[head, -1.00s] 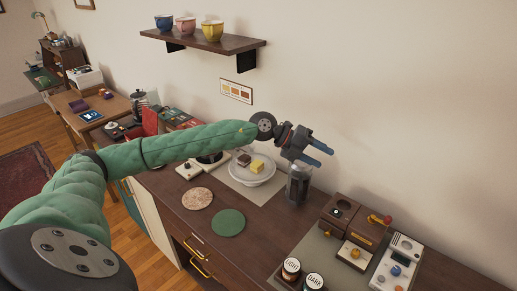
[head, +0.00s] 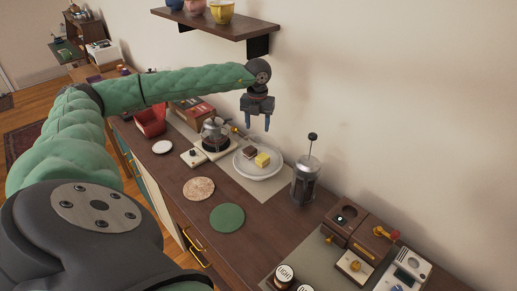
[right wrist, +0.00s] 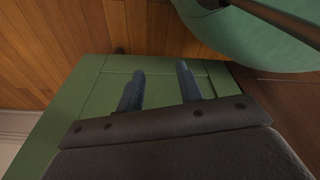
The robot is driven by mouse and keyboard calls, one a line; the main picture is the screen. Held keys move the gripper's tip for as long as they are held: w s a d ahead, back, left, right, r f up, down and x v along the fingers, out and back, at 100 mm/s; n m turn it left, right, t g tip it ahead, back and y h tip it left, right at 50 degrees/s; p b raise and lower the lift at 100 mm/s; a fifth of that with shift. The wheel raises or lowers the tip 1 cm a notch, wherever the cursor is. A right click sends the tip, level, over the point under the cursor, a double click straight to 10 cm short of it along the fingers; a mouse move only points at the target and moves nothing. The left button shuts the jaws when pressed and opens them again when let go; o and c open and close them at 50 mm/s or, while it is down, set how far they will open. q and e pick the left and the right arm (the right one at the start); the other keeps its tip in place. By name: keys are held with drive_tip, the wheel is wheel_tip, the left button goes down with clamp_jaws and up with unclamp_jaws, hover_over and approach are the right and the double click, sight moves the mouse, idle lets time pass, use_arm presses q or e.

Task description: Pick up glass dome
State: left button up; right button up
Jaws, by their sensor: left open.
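A round pale dish (head: 242,167) with a dark and a yellow piece of cake (head: 262,160) stands on the dark counter in the head view. No clear outline of a glass dome can be made out; if one covers the cakes, it is too transparent to tell. My left gripper (head: 257,127) is open and empty, fingers pointing down, a little above and behind the dish. My right gripper (right wrist: 160,70) shows in the right wrist view with its fingers apart and nothing between them, over a green panel.
A French press (head: 305,182) stands right of the dish, and a glass pot (head: 215,133) left of it. A cork disc (head: 198,188) and green disc (head: 227,218) lie in front. Wooden boxes (head: 357,230) stand at right. A wall shelf (head: 225,27) hangs above.

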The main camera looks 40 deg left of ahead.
sight(258, 138)
use_arm(q)
drive_tip(key=f, duration=0.4)
drive_tip(key=shift+w+f, duration=0.2)
drive_tip(key=shift+w, duration=0.05)
drive_tip(key=shift+s+f+b, duration=0.25)
drive_tip(key=shift+f+b, duration=0.05)
drive_tip(key=shift+f, duration=0.25)
drive_tip(key=shift+w+f, duration=0.1)
use_arm(e)
drive_tip(key=shift+w+a+r, duration=0.1)
drive_tip(key=shift+w+r, duration=0.05)
drive_tip(key=shift+w, duration=0.7)
use_arm(q)
clamp_jaws()
